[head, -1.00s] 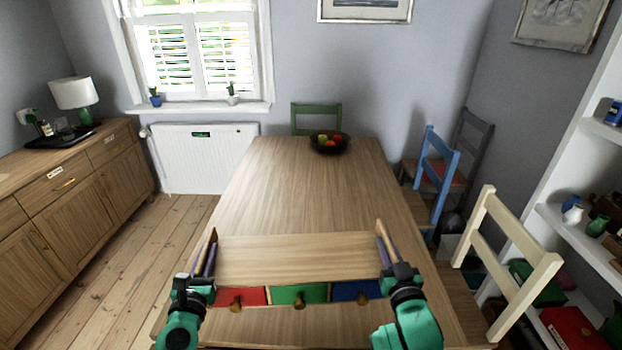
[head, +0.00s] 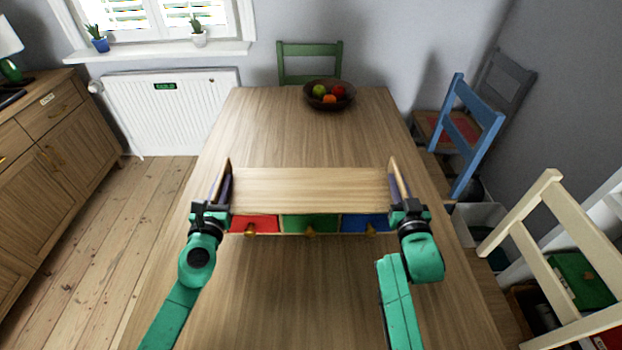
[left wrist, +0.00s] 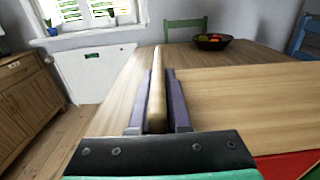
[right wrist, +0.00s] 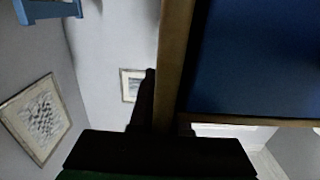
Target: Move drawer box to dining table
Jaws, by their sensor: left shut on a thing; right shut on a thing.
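The drawer box (head: 310,188) is a wooden box with a red, a green and a blue drawer front, each with a knob. It is over the near-middle part of the dining table (head: 290,130); I cannot tell whether it touches the top. My left gripper (head: 222,190) is shut on its left side wall, which shows between the fingers in the left wrist view (left wrist: 157,100). My right gripper (head: 400,188) is shut on its right side wall. The blue drawer front (right wrist: 255,60) fills much of the right wrist view.
A dark bowl of fruit (head: 329,95) stands at the table's far end. A green chair (head: 310,62) is behind it; a blue chair (head: 470,130) and a cream chair (head: 535,230) stand along the right. The tabletop between box and bowl is clear.

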